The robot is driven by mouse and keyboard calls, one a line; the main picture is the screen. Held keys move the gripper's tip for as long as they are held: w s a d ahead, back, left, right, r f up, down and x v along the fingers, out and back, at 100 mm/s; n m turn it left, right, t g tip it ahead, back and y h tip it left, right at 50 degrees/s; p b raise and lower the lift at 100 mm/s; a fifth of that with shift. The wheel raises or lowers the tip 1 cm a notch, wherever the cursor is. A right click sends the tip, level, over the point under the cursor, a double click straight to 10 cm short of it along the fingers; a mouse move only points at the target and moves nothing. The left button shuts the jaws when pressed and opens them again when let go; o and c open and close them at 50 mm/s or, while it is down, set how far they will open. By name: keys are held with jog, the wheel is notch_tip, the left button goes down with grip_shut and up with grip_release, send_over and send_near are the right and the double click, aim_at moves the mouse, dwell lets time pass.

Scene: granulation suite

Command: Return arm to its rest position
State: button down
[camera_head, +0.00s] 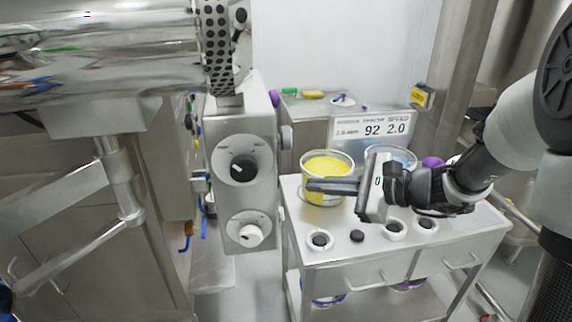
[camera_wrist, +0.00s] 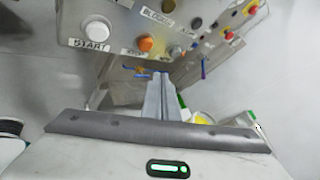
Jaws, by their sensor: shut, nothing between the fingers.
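My gripper (camera_head: 311,186) reaches in from the right over the steel cart (camera_head: 345,255), pointing left. Its fingers are together with nothing between them. In the head view they pass in front of a bucket of yellow material (camera_head: 328,166) on the cart; I cannot tell whether they touch it. In the wrist view the closed fingers (camera_wrist: 161,82) point toward a control panel (camera_wrist: 150,35) with a white START button (camera_wrist: 97,30), an orange button (camera_wrist: 146,43) and red knobs.
A steel housing with two round dials (camera_head: 244,160) stands left of the cart. A large steel drum (camera_head: 100,50) fills the upper left. A display (camera_head: 371,127) reading 92 and 2.0 stands behind the buckets. Several small round pieces (camera_head: 357,236) line the cart's front.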

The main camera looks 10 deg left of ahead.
jog(key=s+d+n+g+h, duration=0.1)
jog(key=s+n+g+h, duration=0.1)
jog(key=s+n+h, duration=0.5)
jog(key=s+d+n+g, duration=0.2)
jog(key=s+n, duration=0.3)
jog(key=s, duration=0.6)
jog(key=s+d+r+n+t+h, duration=0.3)
jog(key=s+d+n+h, duration=0.15)
jog(key=d, duration=0.45)
notch_tip(320, 180, up, 13)
jog(key=h+p, duration=0.1)
jog(key=p, duration=1.2)
jog(key=shift+w+d+n, duration=0.2)
jog(key=shift+w+n, duration=0.25)
